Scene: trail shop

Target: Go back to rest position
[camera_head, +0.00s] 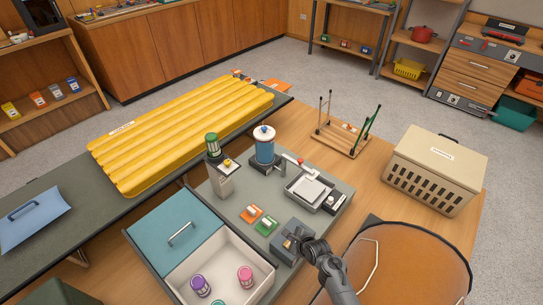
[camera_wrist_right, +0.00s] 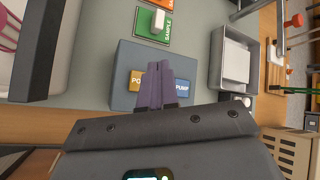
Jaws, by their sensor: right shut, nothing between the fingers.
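My right gripper (camera_head: 298,236) reaches in from the bottom of the head view and is over a grey control box (camera_head: 284,246). In the right wrist view, the purple fingertips (camera_wrist_right: 160,70) are together and hold nothing. They lie in front of the box (camera_wrist_right: 185,60), between a yellow button (camera_wrist_right: 136,82) and a blue button marked PUMP (camera_wrist_right: 182,87). I cannot tell whether they touch it. My left gripper is not in view.
Green (camera_head: 267,226) and orange (camera_head: 251,213) switches are beside the box. A beige crate (camera_head: 432,170) and orange-brown round-edged surface (camera_head: 420,265) lie right.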

